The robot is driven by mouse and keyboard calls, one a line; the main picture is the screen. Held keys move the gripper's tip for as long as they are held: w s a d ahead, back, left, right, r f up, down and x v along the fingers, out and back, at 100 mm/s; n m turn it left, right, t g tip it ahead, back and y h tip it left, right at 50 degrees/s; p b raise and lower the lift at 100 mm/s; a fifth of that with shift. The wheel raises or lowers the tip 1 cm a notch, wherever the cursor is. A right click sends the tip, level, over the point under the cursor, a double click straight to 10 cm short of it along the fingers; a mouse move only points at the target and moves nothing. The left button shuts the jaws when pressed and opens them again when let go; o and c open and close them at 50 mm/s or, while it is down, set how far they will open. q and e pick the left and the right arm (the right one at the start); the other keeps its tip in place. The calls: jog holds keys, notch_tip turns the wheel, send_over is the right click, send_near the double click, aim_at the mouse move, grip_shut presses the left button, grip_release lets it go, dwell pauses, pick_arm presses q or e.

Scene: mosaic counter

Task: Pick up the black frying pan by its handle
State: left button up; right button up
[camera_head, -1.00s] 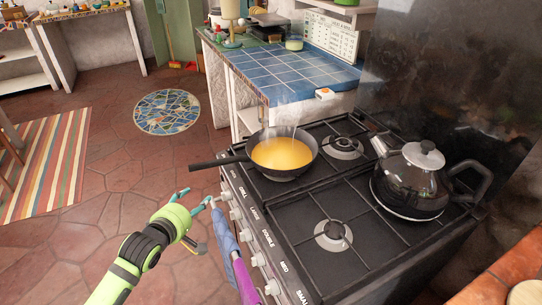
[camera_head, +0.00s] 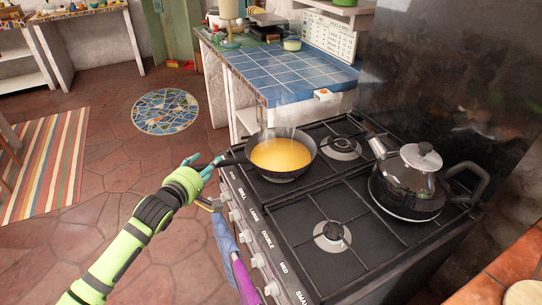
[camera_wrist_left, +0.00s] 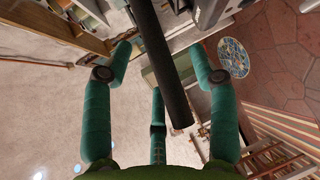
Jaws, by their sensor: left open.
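The black frying pan (camera_head: 275,178) stands on the back left burner, upright, with yellow-orange contents. Its handle (camera_head: 235,157) points left past the stove's front edge. My left gripper (camera_head: 204,166), with teal fingers, is at the handle's free end in the head view and partly covers it. In the left wrist view the dark handle (camera_wrist_left: 162,65) runs between the open, spread fingers. I see a gap on both sides; whether the lower finger touches it I cannot tell. My right gripper is not in view.
A dark kettle (camera_head: 408,188) stands on the right of the stove (camera_head: 285,232). Knobs line the stove's front, where a blue cloth (camera_head: 225,240) hangs below my left gripper. A blue-tiled counter (camera_head: 283,72) lies behind the pan.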

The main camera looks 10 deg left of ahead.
pick_arm(q)
jog(key=shift+c, duration=0.4)
grip_shut()
jog(key=shift+w+r, duration=0.1)
jog(key=shift+r, duration=0.25)
jog(key=shift+r, duration=0.1)
